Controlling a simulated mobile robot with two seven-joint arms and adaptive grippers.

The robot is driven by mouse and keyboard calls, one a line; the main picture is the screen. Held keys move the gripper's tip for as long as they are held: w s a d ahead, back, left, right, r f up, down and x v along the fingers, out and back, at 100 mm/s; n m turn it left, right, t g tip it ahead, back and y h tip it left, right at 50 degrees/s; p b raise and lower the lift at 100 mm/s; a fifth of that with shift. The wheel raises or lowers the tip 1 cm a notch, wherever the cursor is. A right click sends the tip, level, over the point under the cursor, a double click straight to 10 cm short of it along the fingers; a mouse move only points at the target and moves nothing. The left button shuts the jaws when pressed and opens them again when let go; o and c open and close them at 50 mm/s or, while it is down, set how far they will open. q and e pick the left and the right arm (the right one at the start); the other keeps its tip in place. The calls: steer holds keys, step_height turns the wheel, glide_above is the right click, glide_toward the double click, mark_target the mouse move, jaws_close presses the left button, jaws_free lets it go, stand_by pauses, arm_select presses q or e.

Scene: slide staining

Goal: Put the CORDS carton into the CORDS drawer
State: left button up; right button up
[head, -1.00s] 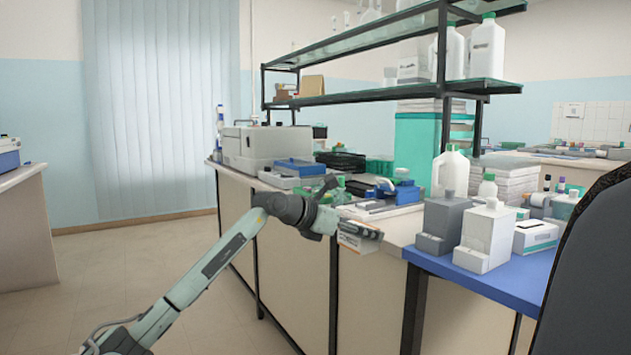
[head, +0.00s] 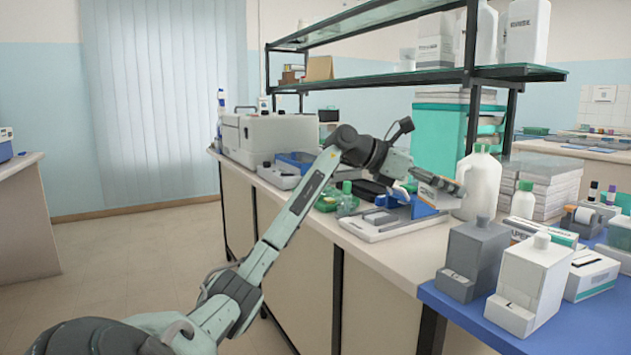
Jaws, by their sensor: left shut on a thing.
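My left gripper (head: 443,186) is shut on a small white and orange carton (head: 434,197). It holds the carton above the bench top, just left of a large white jug. The carton has dark print that is too small to read, and the gripper partly covers it. I cannot make out any drawer marked CORDS. My right gripper is not in view.
A white balance-like device (head: 385,225) sits below the carton. A large white jug (head: 479,182) stands close to its right. Grey and white bottles (head: 531,284) stand on a blue mat (head: 455,313). A glass shelf (head: 430,76) spans above. Floor at left is clear.

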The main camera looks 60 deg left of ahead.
arm_select(q)
steer(key=shift+f, duration=4.95)
steer(key=o, duration=1.1)
steer(key=shift+f, duration=0.1)
steer(key=shift+o, duration=0.2)
